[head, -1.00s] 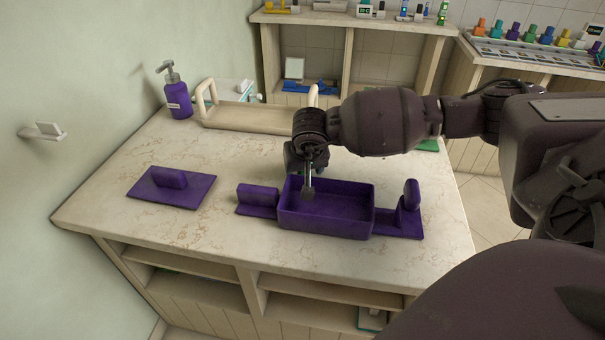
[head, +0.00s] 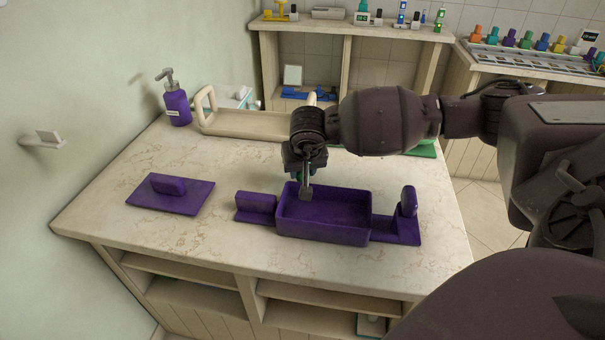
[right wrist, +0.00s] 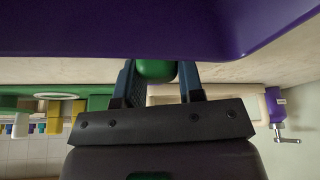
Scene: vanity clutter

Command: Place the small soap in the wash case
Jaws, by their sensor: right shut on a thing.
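The wash case is taken to be the purple open box (head: 322,235) on the marble counter, with purple end pieces left and right. In the right wrist view my right gripper (right wrist: 158,80) is shut on a small rounded green thing (right wrist: 155,71), taken to be the small soap. A purple wall (right wrist: 150,30) hides its far part and the fingertips. I cannot tell the soap's height over the box. My left gripper is not in view.
A purple plate with an upright block (head: 170,197) lies at the left. A purple soap dispenser (head: 176,105) and a beige tray with handles (head: 240,123) stand at the back. The counter's front strip is clear.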

